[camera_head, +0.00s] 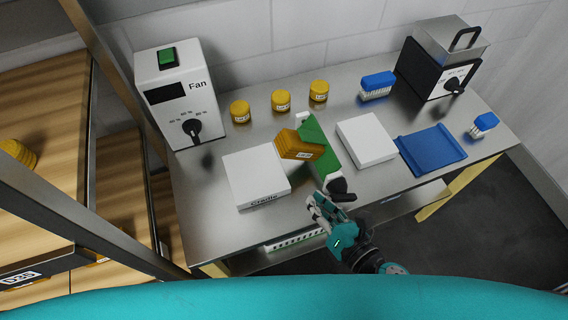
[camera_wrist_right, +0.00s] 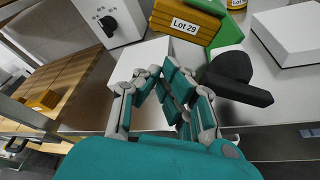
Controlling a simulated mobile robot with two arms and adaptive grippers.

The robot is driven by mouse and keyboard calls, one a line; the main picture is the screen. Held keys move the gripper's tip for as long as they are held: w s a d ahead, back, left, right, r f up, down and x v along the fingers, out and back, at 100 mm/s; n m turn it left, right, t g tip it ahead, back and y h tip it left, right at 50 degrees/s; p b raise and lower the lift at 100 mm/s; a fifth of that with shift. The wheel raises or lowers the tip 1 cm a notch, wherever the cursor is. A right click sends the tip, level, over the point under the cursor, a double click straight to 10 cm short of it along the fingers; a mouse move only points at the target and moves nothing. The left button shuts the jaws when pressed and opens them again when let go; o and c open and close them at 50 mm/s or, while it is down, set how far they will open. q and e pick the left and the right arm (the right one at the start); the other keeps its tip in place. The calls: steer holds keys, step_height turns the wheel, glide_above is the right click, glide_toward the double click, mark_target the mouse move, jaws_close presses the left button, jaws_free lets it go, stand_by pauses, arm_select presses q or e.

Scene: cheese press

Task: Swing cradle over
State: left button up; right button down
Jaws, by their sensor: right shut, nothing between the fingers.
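The green cradle (camera_head: 314,130) stands mid-table between two white blocks, and a corner of it shows in the right wrist view (camera_wrist_right: 229,33). A yellow cheese block labelled Lot 29 (camera_head: 297,146) sits tilted in it, and also shows in the wrist view (camera_wrist_right: 185,20). A black handle (camera_head: 341,188) is at the cradle's near end, by the table's front edge; it is large in the wrist view (camera_wrist_right: 232,75). My right gripper (camera_head: 316,202) is shut and empty, just left of the handle and apart from it (camera_wrist_right: 158,76). My left gripper is out of view.
A white block with dark lettering (camera_head: 255,170) lies left of the cradle, a plain white block (camera_head: 367,137) right of it. Behind are the Fan box (camera_head: 178,92) and yellow cheeses (camera_head: 281,101). A blue tray (camera_head: 431,148) and brushes (camera_head: 377,83) are at right.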

mark_target(284, 175)
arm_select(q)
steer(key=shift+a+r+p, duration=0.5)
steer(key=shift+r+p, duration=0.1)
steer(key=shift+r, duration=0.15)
arm_select(e)
steer(key=x, duration=1.3)
steer(key=shift+w+a, duration=0.1)
steer(key=shift+w, duration=0.2)
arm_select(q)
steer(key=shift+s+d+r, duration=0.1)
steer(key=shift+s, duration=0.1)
arm_select(e)
steer(key=shift+w+r, duration=0.1)
steer(key=shift+r+m, duration=0.2)
steer(key=shift+m, duration=0.1)
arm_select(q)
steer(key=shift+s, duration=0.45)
